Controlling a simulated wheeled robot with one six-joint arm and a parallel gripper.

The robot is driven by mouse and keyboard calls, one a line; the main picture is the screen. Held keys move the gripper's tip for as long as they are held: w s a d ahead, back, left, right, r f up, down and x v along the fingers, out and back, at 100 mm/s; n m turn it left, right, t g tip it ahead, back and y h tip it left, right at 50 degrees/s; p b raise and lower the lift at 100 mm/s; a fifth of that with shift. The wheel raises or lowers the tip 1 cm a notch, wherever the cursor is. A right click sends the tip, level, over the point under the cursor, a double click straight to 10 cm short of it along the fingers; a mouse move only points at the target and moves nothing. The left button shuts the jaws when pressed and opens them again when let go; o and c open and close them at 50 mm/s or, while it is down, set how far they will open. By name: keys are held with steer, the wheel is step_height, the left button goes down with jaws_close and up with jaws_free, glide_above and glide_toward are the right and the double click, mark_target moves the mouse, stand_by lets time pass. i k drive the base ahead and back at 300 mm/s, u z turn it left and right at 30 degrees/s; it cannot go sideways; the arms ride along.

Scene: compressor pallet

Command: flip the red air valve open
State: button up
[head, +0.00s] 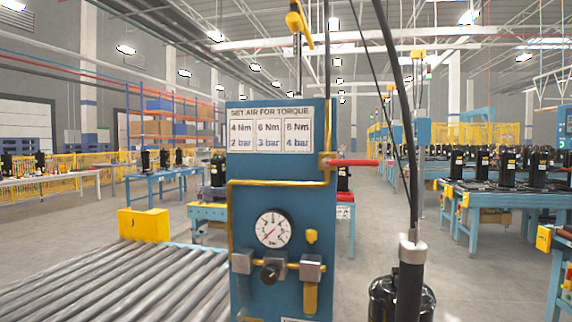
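The red air valve lever (356,162) sticks out level to the right from a brass valve body (326,161) on the right edge of the blue panel (282,200). It lies crosswise to the upright line above and below the valve. A yellow pipe (275,183) runs from the valve across the panel. A round white pressure gauge (273,229) sits lower on the panel; its exact reading is too small to tell. My gripper does not show in the head view, and nothing touches the lever.
A black hanging tool (410,285) with a silver collar and a black hose (399,100) hangs right of the panel, in front of a black compressor (383,298). A roller conveyor (130,285) lies left. The floor right of the panel is partly open; blue benches (500,200) stand beyond.

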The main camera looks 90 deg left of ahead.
mark_target(327, 162)
steer(key=u, duration=1.15)
steer(key=k, duration=0.85)
steer(key=u, duration=0.85)
steer(key=i, duration=0.5)
